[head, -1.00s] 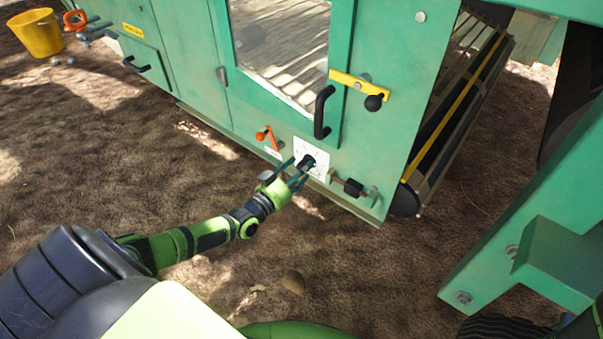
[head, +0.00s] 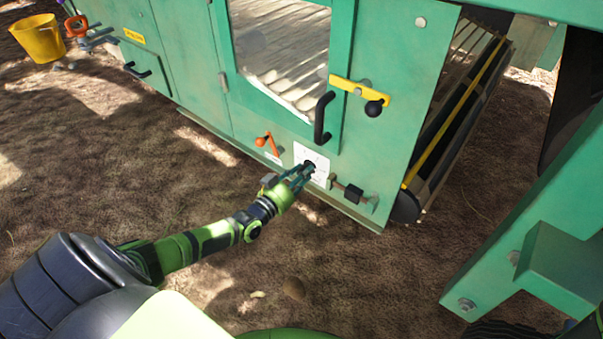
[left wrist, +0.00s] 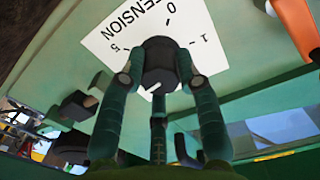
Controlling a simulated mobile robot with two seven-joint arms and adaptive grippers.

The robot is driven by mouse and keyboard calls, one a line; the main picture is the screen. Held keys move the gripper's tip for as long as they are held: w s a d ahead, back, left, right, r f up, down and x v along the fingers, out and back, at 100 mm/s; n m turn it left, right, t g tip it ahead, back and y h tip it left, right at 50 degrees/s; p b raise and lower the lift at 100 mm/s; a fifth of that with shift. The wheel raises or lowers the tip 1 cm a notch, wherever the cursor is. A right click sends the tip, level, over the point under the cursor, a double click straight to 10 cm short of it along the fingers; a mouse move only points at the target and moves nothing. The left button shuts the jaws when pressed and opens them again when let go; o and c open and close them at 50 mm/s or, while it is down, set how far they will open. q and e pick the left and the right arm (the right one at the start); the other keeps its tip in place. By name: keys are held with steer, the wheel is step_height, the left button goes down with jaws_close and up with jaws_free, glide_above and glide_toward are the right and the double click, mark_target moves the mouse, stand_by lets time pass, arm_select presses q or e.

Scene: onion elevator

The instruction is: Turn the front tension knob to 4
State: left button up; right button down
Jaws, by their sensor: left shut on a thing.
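The front tension knob (head: 310,165) is a small dark knob on a white dial plate (head: 319,158), low on the green machine panel. In the left wrist view the knob (left wrist: 158,62) is black with a white pointer mark toward the lower left of the picture. The plate (left wrist: 108,45) there reads TENSION, with 0, 1 and 5 visible; other numbers are hidden by the fingers. My left gripper (head: 303,172) is shut on the knob, with fingers on both sides of it. My right gripper is out of view.
An orange lever (head: 267,141) is left of the plate, and a dark latch (head: 352,193) is to its right. A black door handle (head: 322,118) and a yellow bar with a black ball (head: 373,107) are above. A yellow bucket (head: 39,38) stands far left.

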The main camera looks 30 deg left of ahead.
arm_select(q)
steer(key=shift+w+r, duration=0.1)
steer(key=shift+r, duration=0.15)
steer(key=o, duration=1.2)
steer(key=shift+c, duration=0.2)
steer(key=shift+f, duration=0.1)
steer(key=s, duration=1.2)
steer(key=shift+a, duration=0.45)
